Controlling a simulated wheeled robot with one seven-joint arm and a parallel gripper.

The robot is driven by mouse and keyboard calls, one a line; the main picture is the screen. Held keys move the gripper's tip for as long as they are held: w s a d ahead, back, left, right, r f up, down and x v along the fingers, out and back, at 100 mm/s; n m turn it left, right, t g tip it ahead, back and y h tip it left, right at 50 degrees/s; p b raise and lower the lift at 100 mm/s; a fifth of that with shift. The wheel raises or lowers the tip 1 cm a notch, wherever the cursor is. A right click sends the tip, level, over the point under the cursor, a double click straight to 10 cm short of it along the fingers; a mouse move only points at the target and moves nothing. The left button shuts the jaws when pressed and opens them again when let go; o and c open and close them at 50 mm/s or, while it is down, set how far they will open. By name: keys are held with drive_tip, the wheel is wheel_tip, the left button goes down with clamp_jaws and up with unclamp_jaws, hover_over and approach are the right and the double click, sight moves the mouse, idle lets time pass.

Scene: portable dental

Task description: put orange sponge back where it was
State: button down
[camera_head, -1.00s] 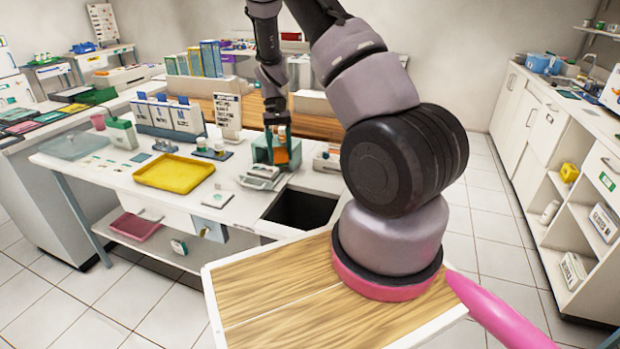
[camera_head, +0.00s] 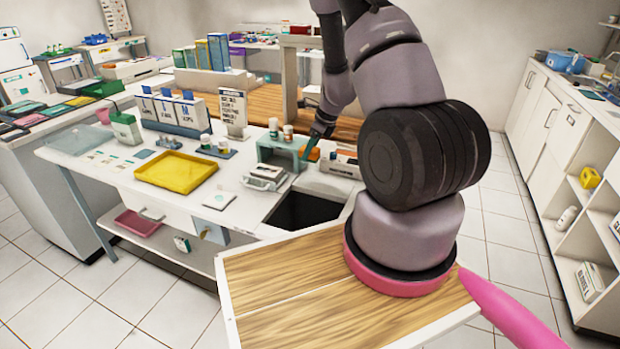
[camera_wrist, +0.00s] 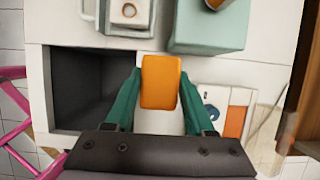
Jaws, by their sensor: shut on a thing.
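The orange sponge (camera_wrist: 160,84) is between the green fingers of my gripper (camera_wrist: 158,92) in the wrist view, which are shut on it. In the head view the sponge (camera_head: 313,154) shows as a small orange patch at my gripper (camera_head: 308,150), just right of the teal box (camera_head: 277,152). The box (camera_wrist: 208,38) lies beyond and right of the sponge in the wrist view. The sponge is over the white counter, right of the dark opening; its height above the counter is hard to tell.
The dark open recess (camera_head: 300,212) lies at the counter's front edge. A white device (camera_head: 266,175) stands left of the gripper, and a white box with an orange panel (camera_wrist: 236,121) to the right. A yellow tray (camera_head: 177,172) is farther left.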

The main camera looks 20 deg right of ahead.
sight(306, 180)
wheel_tip(306, 180, down, 8)
drive_tip(key=shift+f, duration=0.25)
drive_tip(key=shift+c, duration=1.3)
unclamp_jaws()
drive_tip(key=shift+f, duration=0.15)
